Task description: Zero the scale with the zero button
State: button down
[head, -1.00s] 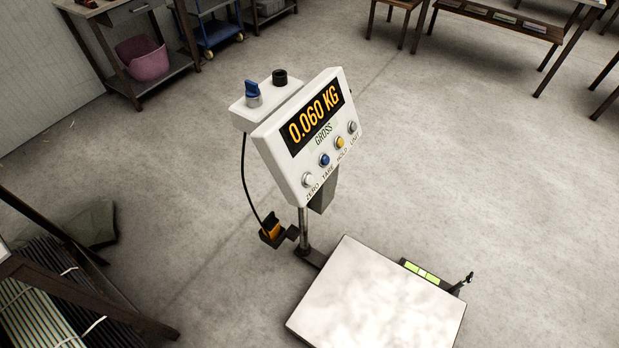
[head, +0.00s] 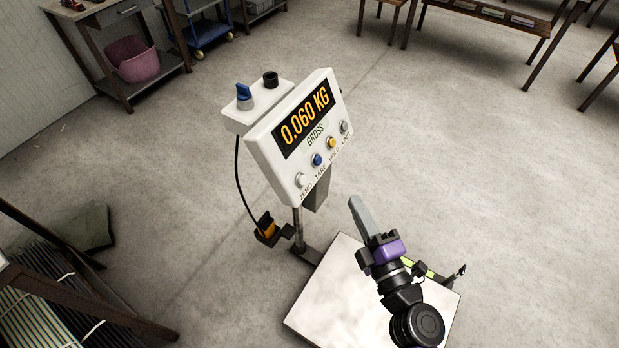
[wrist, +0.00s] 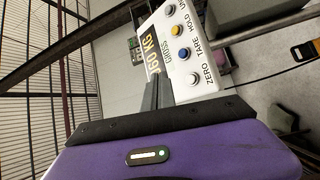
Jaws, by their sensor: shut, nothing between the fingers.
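Below the readout is a row of labelled buttons. The white zero button (head: 301,180) is at the left end, and it also shows in the wrist view (wrist: 193,78). The blue tare button (head: 317,160) is beside it. My gripper (head: 356,203) is shut and empty, right of and below the display head in the head view, above the scale's platform (head: 325,300). In the wrist view its fingers (wrist: 157,92) point toward the panel, apart from the zero button in the picture.
A white box with a blue knob (head: 244,92) and a black knob sits behind the display head. A rack of rods (head: 35,300) stands at lower left. The floor right of the scale is clear.

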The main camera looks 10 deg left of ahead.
aim_at(302, 180)
jog(key=w+a, duration=0.1)
jog(key=w+a+r+n, duration=0.1)
jog(key=w, duration=0.1)
jog(key=shift+a+n+y, duration=0.15)
jog(key=shift+n+y, duration=0.15)
jog(key=w+a+f+b, duration=0.2)
jog(key=a+f+b, duration=0.1)
jog(key=a+b, duration=0.2)
jog(key=shift+w+a+f, duration=0.3)
jog(key=shift+a+f, duration=0.1)
jog(key=shift+a, duration=0.85)
jog(key=shift+a, duration=0.1)
dwell(1.2)
jog(key=shift+w+a+f, duration=0.15)
jog(key=shift+a, duration=0.05)
